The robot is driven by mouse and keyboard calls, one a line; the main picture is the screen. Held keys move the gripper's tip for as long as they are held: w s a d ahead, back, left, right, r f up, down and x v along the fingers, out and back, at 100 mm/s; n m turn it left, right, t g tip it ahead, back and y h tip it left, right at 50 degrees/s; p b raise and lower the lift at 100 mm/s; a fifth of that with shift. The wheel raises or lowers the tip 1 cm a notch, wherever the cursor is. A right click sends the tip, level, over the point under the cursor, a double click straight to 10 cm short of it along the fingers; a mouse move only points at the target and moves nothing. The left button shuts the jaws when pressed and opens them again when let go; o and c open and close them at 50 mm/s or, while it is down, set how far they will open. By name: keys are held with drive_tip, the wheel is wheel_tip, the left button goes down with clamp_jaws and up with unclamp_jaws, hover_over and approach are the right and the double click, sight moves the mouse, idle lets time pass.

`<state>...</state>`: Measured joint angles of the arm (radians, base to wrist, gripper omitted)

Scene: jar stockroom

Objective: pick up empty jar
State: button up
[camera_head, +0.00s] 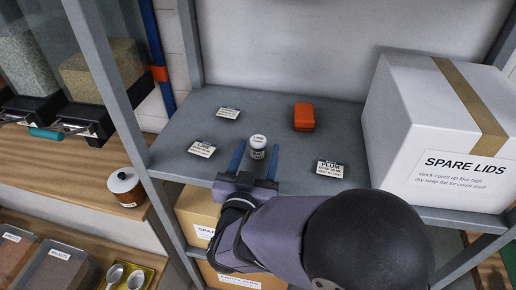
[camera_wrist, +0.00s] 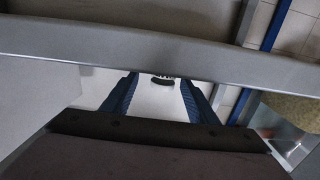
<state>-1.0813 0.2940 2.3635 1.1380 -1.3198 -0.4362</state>
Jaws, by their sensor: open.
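A small jar (camera_head: 258,147) with a white lid marked LIME stands upright on the grey shelf (camera_head: 228,103). Its contents cannot be made out. My gripper (camera_head: 257,155) is open at the shelf's front edge, its two blue fingers pointing inward, one on each side of the jar. I cannot tell whether either finger touches it. In the wrist view the open blue fingers (camera_wrist: 158,85) show below a grey bar, with a pale area and a small dark mark between them; the jar is not clear there.
Label cards lie left (camera_head: 202,149), at the back (camera_head: 228,112) and right, marked PLUM (camera_head: 330,169). An orange box (camera_head: 304,117) stands behind right. A large SPARE LIDS carton (camera_head: 415,125) fills the shelf's right side. A grey post (camera_head: 110,90) stands left.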

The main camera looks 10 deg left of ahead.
sight(261, 136)
drive_tip(key=shift+s+d+f, duration=0.1)
drive_tip(key=shift+d+f, duration=0.05)
drive_tip(key=shift+f, duration=0.15)
drive_tip(key=shift+w+p, duration=0.4)
drive_tip(key=shift+w, duration=0.65)
drive_tip(key=shift+w+a+f+p, duration=0.1)
drive_tip(key=shift+w+a+p, duration=0.1)
drive_tip(key=shift+w+p, duration=0.55)
drive_tip(key=shift+w+a+p, duration=0.2)
drive_tip(key=shift+w+p, duration=0.15)
drive_tip(key=shift+w, duration=0.75)
drive_tip(key=shift+w+f, duration=0.15)
drive_tip(key=shift+w, duration=0.6)
drive_tip(key=c, duration=1.1)
